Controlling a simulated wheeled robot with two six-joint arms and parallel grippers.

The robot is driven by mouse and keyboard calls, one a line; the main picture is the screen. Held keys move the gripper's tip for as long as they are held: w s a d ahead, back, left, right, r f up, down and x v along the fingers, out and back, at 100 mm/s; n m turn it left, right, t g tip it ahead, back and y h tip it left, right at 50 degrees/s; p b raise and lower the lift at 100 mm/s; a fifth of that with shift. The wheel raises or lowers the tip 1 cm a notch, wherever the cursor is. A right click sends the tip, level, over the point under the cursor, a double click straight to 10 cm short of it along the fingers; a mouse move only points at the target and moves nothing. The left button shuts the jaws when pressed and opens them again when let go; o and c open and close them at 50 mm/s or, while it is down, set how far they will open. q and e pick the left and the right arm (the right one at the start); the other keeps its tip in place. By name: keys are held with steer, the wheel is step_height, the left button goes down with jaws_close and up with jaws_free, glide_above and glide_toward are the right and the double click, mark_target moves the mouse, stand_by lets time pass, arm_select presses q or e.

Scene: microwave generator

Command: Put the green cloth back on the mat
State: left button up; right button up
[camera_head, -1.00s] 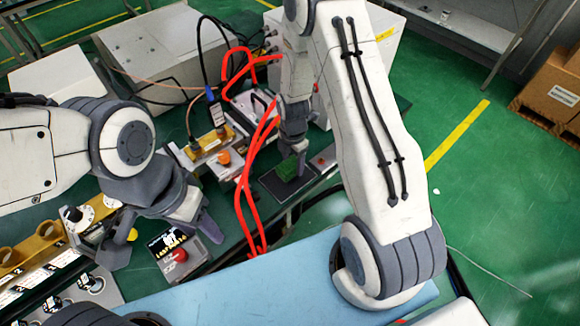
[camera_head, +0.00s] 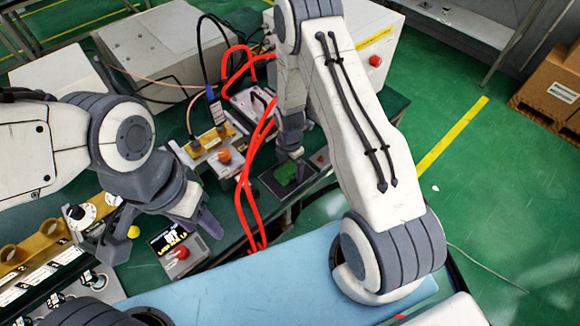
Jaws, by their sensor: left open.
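The green cloth (camera_head: 286,172) is a small crumpled piece lying on the dark mat (camera_head: 269,181), within its edges as far as I can see. The mat sits near the right end of the green bench. My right gripper (camera_head: 296,156) is just above and behind the cloth, apart from it. Its fingers are small and partly hidden, so I cannot tell if they are open. My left gripper (camera_head: 158,236) is open and empty over the left part of the bench, beside a small box with a display.
Red cables (camera_head: 243,190) loop between my two grippers. A box with a red button (camera_head: 181,253) is near the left gripper. Connector blocks (camera_head: 222,160) stand left of the mat. A light blue surface (camera_head: 260,290) is clear in front.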

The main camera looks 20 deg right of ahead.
mark_target(290, 168)
steer(key=shift+r, duration=0.45)
step_height(290, 168, up, 11)
steer(key=b, duration=0.2)
steer(key=s+a+r+m, duration=0.6)
steer(key=s+a+r, duration=0.2)
steer(key=a+r, duration=0.3)
steer(key=s+a+r+m, duration=0.2)
steer(key=s+r+m, duration=0.1)
steer(key=s, duration=0.5)
steer(key=s+a+r+m+y, duration=0.1)
steer(key=s+a+r+m, duration=0.1)
steer(key=s+m, duration=0.3)
steer(key=s+r, duration=0.1)
steer(key=s, duration=0.2)
steer(key=shift+s+m, duration=0.15)
steer(key=shift+m, duration=0.25)
steer(key=shift+r, duration=0.1)
